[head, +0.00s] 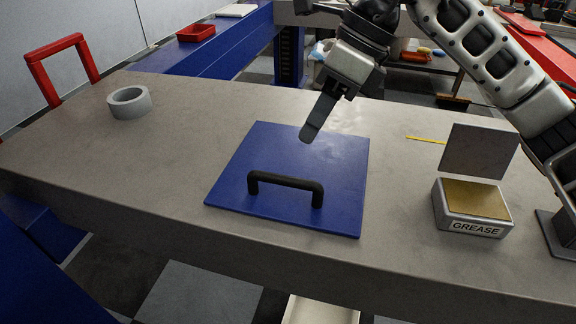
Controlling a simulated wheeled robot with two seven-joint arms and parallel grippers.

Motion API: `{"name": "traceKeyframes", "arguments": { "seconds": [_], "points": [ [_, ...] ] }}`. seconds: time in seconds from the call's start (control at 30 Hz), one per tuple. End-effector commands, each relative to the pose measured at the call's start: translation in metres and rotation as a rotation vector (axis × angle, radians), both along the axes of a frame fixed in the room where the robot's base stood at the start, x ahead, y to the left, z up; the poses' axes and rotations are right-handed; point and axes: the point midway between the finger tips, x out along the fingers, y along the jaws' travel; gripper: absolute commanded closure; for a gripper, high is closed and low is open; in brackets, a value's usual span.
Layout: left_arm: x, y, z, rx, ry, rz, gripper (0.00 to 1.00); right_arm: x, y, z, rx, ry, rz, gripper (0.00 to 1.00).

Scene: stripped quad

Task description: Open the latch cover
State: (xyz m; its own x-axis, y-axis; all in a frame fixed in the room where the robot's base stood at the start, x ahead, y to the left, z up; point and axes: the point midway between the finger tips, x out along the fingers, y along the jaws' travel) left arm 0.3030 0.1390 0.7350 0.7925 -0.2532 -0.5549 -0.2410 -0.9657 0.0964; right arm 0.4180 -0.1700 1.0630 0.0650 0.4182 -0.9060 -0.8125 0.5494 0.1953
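A flat blue cover panel (235,167) with a black bar handle (286,181) near its front edge lies on the grey worktop. It looks flat and closed; no separate latch can be made out. My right gripper (314,126) hangs above the panel's far part, behind the handle, and appears apart from it. Its fingers line up in this view, so the gap between them cannot be seen. Nothing shows in its grip. My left gripper is not in view.
A box labelled GREASE (472,207) with a raised grey square plate (479,151) stands right of the panel. A grey tape roll (129,102) sits at the left. A yellow strip (426,140) lies behind the box. The worktop (190,135) between roll and panel is clear.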

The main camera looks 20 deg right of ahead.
Motion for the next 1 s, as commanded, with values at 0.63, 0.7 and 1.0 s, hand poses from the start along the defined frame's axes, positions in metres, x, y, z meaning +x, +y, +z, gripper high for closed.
{"name": "traceKeyframes", "arguments": {
  "seconds": [0.63,0.7,1.0],
  "points": [
    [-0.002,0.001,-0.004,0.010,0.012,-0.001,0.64,0.006,0.040,-0.086,0.001,0.000,0.001,0.62],
    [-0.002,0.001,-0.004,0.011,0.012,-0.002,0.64,0.006,0.040,-0.087,0.001,-0.001,0.001,0.62],
    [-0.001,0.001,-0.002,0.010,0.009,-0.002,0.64,0.006,0.040,-0.087,0.000,0.000,0.001,0.93]
  ]
}}
